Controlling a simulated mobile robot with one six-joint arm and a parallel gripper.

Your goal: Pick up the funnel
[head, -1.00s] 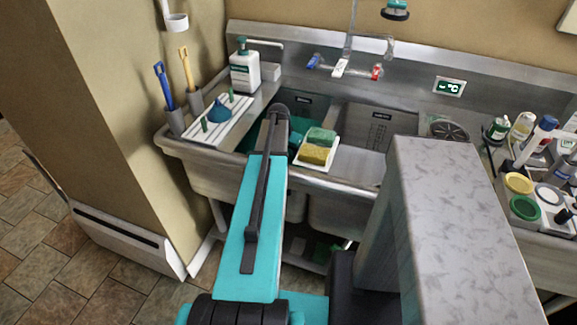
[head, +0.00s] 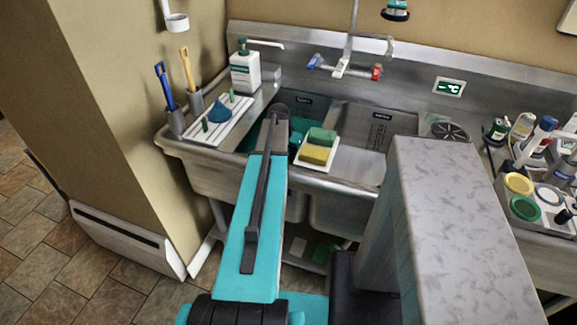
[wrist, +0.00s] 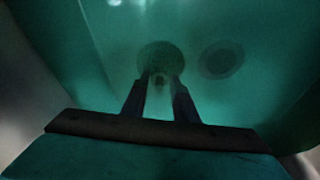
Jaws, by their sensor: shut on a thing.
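A blue cone-shaped thing that looks like the funnel (head: 219,106) rests on the white drying rack (head: 238,121) left of the sink. My arm reaches down into the left basin, and my gripper is hidden there in the head view. In the wrist view my gripper (wrist: 160,88) is inside a dim teal vessel (wrist: 235,100), which also shows in part in the basin (head: 252,140). Its fingers are close together on a dim round thing (wrist: 160,56) with a small pale part; I cannot tell what it is.
A tray with green and yellow sponges (head: 317,149) sits just right of my arm on the basin divider. A soap bottle (head: 245,72) and two brushes (head: 165,86) stand at the left. Jars and bottles (head: 525,190) crowd the right counter. The right basin (head: 370,140) looks empty.

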